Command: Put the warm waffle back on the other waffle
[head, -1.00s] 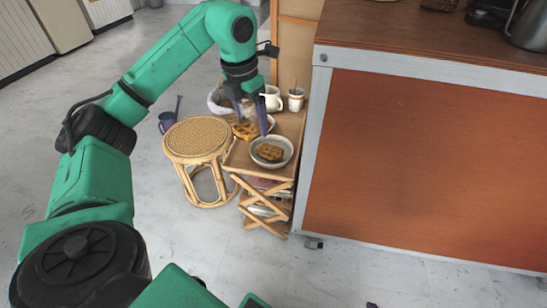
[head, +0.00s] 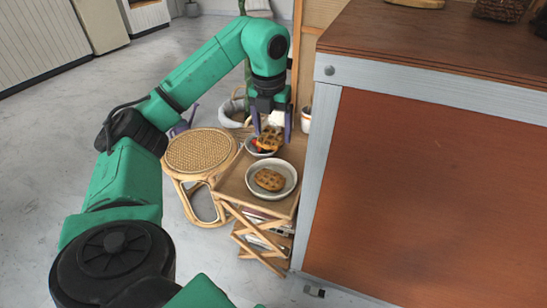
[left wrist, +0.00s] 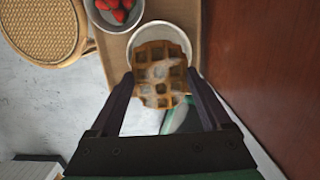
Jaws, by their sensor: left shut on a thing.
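My left gripper (head: 272,128) is shut on a waffle (head: 270,140) and holds it up, in front of a small bowl in the head view. Another waffle (head: 269,180) lies in a white bowl (head: 289,190) on the wooden side table, nearer to me. In the left wrist view, the held waffle (left wrist: 162,97) sits between my gripper's fingers (left wrist: 165,95), with pale wisps like steam over it. It overlaps the white bowl (left wrist: 188,35) and the waffle in it, so their edges are hard to separate. My right gripper is not in view.
The small bowl (head: 249,146) with red strawberries (left wrist: 116,10) stands behind the waffle bowl. A round wicker stool (head: 200,152) is left of the wooden side table (head: 232,180). The large cart (head: 430,180) stands close on the right.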

